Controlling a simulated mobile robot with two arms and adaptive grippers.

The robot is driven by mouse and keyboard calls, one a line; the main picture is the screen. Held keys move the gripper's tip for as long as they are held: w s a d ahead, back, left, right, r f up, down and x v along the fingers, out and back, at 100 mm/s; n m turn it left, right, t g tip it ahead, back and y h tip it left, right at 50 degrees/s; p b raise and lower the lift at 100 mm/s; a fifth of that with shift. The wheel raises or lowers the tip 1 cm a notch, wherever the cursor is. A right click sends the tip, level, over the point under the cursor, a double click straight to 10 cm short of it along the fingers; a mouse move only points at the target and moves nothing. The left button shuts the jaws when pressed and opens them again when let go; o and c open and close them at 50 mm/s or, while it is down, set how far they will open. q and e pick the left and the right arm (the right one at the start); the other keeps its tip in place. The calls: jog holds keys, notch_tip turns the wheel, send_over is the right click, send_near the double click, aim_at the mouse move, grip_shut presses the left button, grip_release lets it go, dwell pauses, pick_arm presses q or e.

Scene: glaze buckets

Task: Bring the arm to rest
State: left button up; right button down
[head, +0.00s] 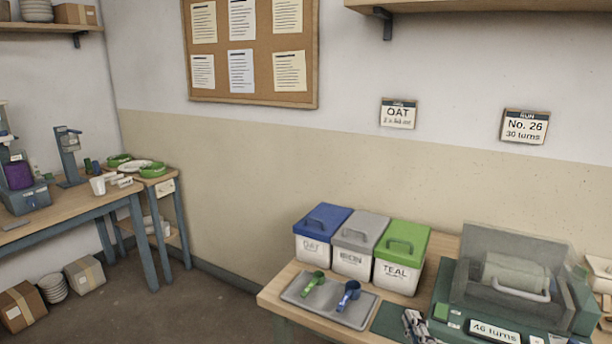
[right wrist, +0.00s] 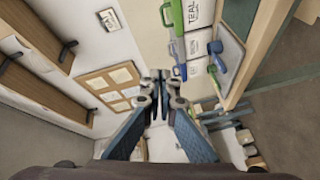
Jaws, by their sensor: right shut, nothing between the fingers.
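My right gripper (head: 414,325) shows at the bottom edge of the head view, in front of the bench and left of the green machine. It is shut and holds nothing. Most of the right arm is out of the frame. In the right wrist view the fingers of the right gripper (right wrist: 160,78) are together, with nothing between them. My left gripper is in neither view.
Buckets with blue (head: 323,219), grey (head: 361,230) and green (head: 403,238) lids stand on the bench. A tray (head: 342,315) before them holds a green scoop (head: 313,283) and a blue scoop (head: 348,294). A green machine (head: 510,290) stands right.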

jog(key=s+d+f+m+g+h, duration=0.15)
jog(key=s+f+m+g, duration=0.3)
jog(key=f, duration=0.45)
jog(key=s+d+f+m+g, duration=0.25)
jog(key=s+f, duration=0.25)
jog(key=f, duration=0.3)
jog(key=s+a+f+m+g+y, duration=0.1)
jog(key=s+a+f+m+g, duration=0.2)
jog(key=s+f, duration=0.4)
jog(key=s+f+m+g+y, duration=0.15)
jog(key=s+f+g, duration=0.25)
jog(key=s, duration=0.5)
notch_tip(320, 180, down, 27)
jog(key=s+g, duration=0.1)
jog(key=s, duration=0.2)
jog(key=s+d+f+g+h, duration=0.1)
jog(key=s+d+f, duration=0.2)
jog(key=s+f, duration=1.1)
jog(key=shift+s+f, duration=0.25)
jog(key=shift+s, duration=0.85)
